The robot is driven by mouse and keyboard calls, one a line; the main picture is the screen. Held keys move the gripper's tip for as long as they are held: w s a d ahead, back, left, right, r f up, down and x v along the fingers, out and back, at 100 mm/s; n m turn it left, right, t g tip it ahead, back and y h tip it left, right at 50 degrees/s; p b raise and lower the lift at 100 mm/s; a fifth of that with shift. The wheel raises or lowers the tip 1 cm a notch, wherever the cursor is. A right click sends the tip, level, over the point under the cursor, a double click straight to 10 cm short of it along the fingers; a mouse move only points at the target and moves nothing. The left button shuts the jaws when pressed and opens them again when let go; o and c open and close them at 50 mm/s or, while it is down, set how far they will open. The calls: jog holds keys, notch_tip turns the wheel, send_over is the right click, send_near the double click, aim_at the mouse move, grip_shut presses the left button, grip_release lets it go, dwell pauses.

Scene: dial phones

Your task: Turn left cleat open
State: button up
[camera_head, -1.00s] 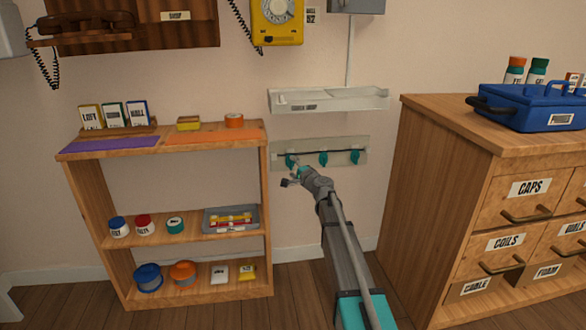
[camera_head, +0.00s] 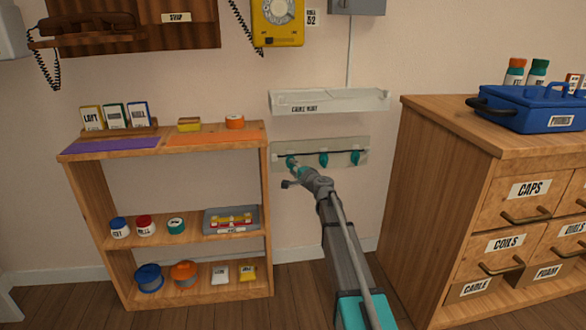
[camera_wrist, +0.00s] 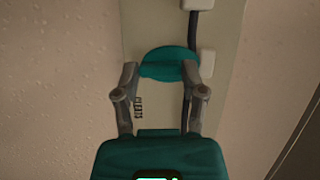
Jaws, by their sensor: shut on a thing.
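A pale panel (camera_head: 343,143) on the wall carries a dark cable and three teal cleats in a row. The left cleat (camera_head: 291,161) is partly hidden by my gripper (camera_head: 297,170). In the wrist view the left cleat (camera_wrist: 168,64) is a teal oval between my two fingers, and my gripper (camera_wrist: 167,72) is shut on it. The middle cleat (camera_head: 323,158) and right cleat (camera_head: 355,157) stand upright and untouched. In the wrist view the dark cable (camera_wrist: 193,30) runs past the cleat by white clips, and a "CLEATS" label shows on the panel.
A white shelf tray (camera_head: 330,101) is on the wall just above the panel. A wooden shelf unit (camera_head: 185,133) with small goods stands to the left. A wooden drawer cabinet (camera_head: 500,140) with a blue toolbox (camera_head: 530,107) stands to the right.

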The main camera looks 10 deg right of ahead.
jog(key=n+p, duration=0.1)
jog(key=n+g+p, duration=0.1)
jog(key=n+h+p, duration=0.1)
jog(key=n, duration=0.1)
jog(key=shift+a+r+g, duration=0.1)
jog(key=shift+r+g, duration=0.2)
jog(key=shift+g, duration=0.1)
jog(key=n+h+p, duration=0.1)
jog(key=n, duration=0.1)
jog(key=n+g+h+p, duration=0.1)
jog(key=n, duration=0.1)
jog(key=shift+a+n+h+p, duration=0.15)
jog(key=shift+n+h+p, duration=0.15)
jog(key=shift+p, duration=0.1)
jog(key=n+h, duration=0.1)
jog(key=n, duration=0.1)
jog(key=n+h+p, duration=0.1)
jog(key=n, duration=0.1)
jog(key=shift+a+f+h, duration=0.15)
jog(key=shift+h, duration=0.25)
jog(key=shift+a+f+n+h+b, duration=0.1)
jog(key=shift+n+h+b, duration=0.4)
jog(key=shift+n+h, duration=1.15)
jog(key=shift+n+y, duration=0.25)
jog(key=shift+n, duration=0.1)
jog(key=o, duration=1.1)
jog(key=shift+o, duration=0.2)
jog(key=shift+s, duration=0.1)
